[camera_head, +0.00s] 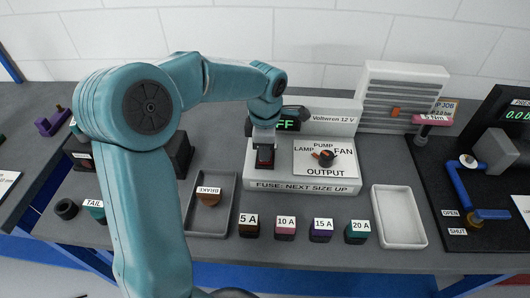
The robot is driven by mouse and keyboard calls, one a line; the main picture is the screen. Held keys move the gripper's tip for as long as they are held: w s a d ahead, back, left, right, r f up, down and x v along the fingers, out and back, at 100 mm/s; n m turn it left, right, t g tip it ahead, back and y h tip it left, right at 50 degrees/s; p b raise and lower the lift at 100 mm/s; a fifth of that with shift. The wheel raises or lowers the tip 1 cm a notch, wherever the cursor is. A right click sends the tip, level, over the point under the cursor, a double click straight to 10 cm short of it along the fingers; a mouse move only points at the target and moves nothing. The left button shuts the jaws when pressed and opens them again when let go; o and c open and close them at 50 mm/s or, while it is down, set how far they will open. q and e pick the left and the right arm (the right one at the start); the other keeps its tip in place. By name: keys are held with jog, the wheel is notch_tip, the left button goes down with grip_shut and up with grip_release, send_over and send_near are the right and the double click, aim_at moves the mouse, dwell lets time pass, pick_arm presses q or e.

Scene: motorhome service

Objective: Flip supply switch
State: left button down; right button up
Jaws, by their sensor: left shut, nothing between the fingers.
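The white supply unit (300,183) stands on the bench in the middle, labelled Voltwren 12 V. A dark switch with a red part (265,157) sits at the left of its front panel. My left gripper (264,143) is shut and empty, pointing down right over this switch. I cannot tell whether it touches it. The green display (287,124) is partly hidden by my arm and shows "FF". To the right is the output selector (326,158), a dark knob with a red pointer among LAMP, PUMP and FAN. My right gripper is not in view.
In front stand several fuses, such as the 5 A fuse (249,226) and 20 A fuse (357,231). A grey tray (229,216) holds a brown piece, and a white tray (400,216) is empty.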

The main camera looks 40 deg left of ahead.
pick_arm(q)
notch_tip(320, 180, up, 7)
jog(key=p, duration=0.4)
jog(key=shift+p, duration=0.3)
jog(key=shift+f, duration=0.15)
